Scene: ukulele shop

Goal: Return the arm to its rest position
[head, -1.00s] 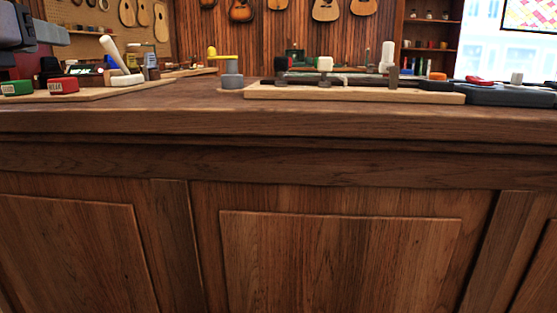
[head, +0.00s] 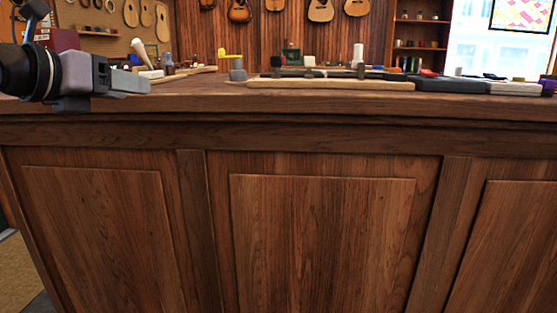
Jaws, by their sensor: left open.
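My left gripper (head: 122,82) shows at the left edge of the head view, in front of the counter's front edge. It is open, and I see nothing between its fingers. My left arm comes in from the left behind it and covers part of the bench items there. My right gripper is not in view.
The wooden counter (head: 300,112) spans the view with a panelled front. On its top are a long pale board (head: 330,84) with dark parts, a grey and yellow tool (head: 237,68), a dark case (head: 450,83) and a white mallet-like piece (head: 138,50). Guitars (head: 320,10) hang behind.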

